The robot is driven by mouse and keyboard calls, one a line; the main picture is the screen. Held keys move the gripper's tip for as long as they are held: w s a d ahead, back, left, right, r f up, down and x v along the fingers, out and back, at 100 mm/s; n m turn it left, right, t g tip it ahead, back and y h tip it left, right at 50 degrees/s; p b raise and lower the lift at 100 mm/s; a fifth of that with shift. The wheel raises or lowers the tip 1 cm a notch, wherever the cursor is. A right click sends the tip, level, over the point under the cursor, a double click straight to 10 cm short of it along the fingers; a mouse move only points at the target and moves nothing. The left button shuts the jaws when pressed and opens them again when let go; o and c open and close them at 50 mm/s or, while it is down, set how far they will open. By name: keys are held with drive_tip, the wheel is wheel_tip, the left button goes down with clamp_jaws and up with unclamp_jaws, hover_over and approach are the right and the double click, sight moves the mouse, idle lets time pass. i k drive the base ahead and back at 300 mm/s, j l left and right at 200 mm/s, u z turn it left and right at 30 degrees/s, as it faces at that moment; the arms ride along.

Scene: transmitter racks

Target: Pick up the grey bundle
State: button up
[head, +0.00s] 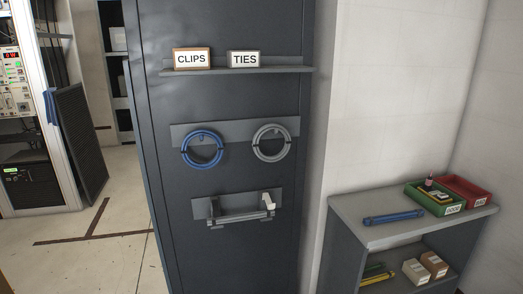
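The grey bundle (271,159) is a coiled ring of grey cable with dark ties. It hangs on a hook on a grey plate (236,132) fixed to the dark cabinet front, on the right side of that plate. A blue coiled bundle (184,151) hangs to its left on the same plate. My gripper is not in the head view.
A bar bracket (240,217) sticks out below. A grey bench (345,205) at right holds a green tray (420,199), red tray (473,186) and blue bar (393,217). Floor left is open.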

sight(267, 214)
drive_tip(key=i+j+u, duration=0.15)
drive_tip(key=i+j, duration=0.25)
drive_tip(key=i+j+u, duration=0.15)
drive_tip(key=i+j, duration=0.15)
drive_tip(key=i, duration=0.25)
drive_tip(key=i+j+u, duration=0.15)
drive_tip(key=i+j, duration=0.15)
drive_tip(key=i, duration=0.2)
